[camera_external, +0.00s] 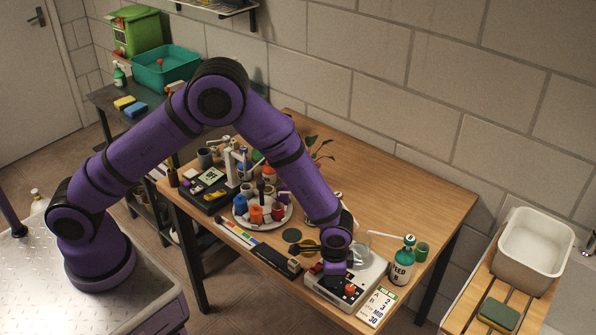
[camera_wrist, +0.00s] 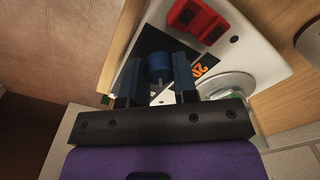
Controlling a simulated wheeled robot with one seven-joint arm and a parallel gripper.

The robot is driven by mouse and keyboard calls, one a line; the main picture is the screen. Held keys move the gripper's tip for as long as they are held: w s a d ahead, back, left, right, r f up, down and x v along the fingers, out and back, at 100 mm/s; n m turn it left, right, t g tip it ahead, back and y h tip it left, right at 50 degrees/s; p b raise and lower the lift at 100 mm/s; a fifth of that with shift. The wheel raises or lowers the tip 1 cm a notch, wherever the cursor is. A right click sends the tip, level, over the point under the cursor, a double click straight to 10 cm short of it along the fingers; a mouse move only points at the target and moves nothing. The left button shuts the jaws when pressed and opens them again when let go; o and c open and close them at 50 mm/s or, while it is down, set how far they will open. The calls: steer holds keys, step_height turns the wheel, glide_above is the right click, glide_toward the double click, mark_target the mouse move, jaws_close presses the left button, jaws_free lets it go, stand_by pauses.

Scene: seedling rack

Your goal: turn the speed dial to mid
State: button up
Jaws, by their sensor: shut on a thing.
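The white machine (camera_external: 372,278) stands at the front right of the wooden table. In the wrist view its white top (camera_wrist: 240,40) carries a dark panel with orange marks (camera_wrist: 200,70), partly hidden. The blue speed dial (camera_wrist: 159,68) is on this panel, between the two fingers of my gripper (camera_wrist: 158,80). My gripper is shut on the dial. A pale line shows below the dial; I cannot tell which setting it is at. In the outside view my gripper (camera_external: 335,274) hides the dial.
A red rocker switch (camera_wrist: 197,18) is close to the dial. A card (camera_external: 378,306) reading MID 30 lies right of the machine. A feed bottle (camera_external: 402,262) and a green can (camera_external: 422,251) stand behind it.

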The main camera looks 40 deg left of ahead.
steer(key=shift+m, duration=0.3)
steer(key=o, duration=0.9)
steer(key=shift+o, duration=0.2)
step_height(320, 180, up, 11)
stand_by(0.6)
